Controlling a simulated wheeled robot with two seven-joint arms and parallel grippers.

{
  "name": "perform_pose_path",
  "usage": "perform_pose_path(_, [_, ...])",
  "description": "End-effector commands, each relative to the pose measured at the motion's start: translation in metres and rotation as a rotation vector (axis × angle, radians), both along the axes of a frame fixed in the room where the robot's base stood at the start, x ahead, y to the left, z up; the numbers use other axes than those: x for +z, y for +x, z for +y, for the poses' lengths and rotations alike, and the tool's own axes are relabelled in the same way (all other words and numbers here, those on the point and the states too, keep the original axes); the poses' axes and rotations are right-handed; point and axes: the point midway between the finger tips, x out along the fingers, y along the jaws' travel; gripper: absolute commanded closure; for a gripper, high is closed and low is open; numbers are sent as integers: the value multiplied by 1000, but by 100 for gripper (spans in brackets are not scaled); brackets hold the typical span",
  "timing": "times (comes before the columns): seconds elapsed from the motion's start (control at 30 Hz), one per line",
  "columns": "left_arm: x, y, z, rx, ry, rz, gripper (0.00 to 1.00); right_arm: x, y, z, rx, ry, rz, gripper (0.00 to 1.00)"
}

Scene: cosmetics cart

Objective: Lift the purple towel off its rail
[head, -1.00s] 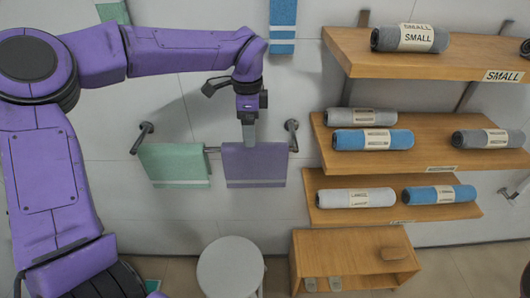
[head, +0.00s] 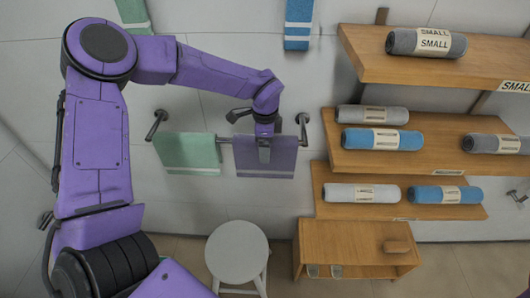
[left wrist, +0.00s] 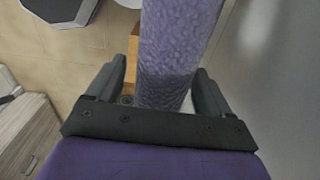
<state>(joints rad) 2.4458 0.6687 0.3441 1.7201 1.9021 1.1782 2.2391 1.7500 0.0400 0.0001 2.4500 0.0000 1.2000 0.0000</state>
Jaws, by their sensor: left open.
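The purple towel (head: 266,162) hangs folded over the wall rail (head: 224,140), on its right part, beside a green towel (head: 188,153). My left gripper (head: 264,152) is in front of the upper part of the purple towel. In the left wrist view the purple towel (left wrist: 175,55) runs between the two open fingers of the gripper (left wrist: 165,95), with a finger on each side of it. Whether the fingers touch the cloth cannot be told. My right gripper is in neither view.
Wooden shelves (head: 425,140) with rolled grey, white and blue towels stand just right of the rail. A white round stool (head: 237,250) and a low wooden cabinet (head: 345,243) are below. A blue towel (head: 298,22) hangs above.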

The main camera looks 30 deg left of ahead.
Motion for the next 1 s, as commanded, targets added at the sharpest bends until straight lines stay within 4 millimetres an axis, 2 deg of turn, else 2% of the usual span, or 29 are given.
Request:
perform_pose_path(0.03, [0,0,0,0,0,0,26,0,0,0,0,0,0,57])
perform_pose_path(0.2, [0,0,0,-1,0,0,79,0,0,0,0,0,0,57])
perform_pose_path(0.47, [1,0,0,-1,1,-1,79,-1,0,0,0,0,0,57])
perform_pose_path(0.63, [12,1,0,-1,1,-4,79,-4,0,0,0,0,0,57])
perform_pose_path(0.77, [35,1,0,0,1,-8,79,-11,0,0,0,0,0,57])
perform_pose_path(1.0, [93,1,0,0,0,-7,79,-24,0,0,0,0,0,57])
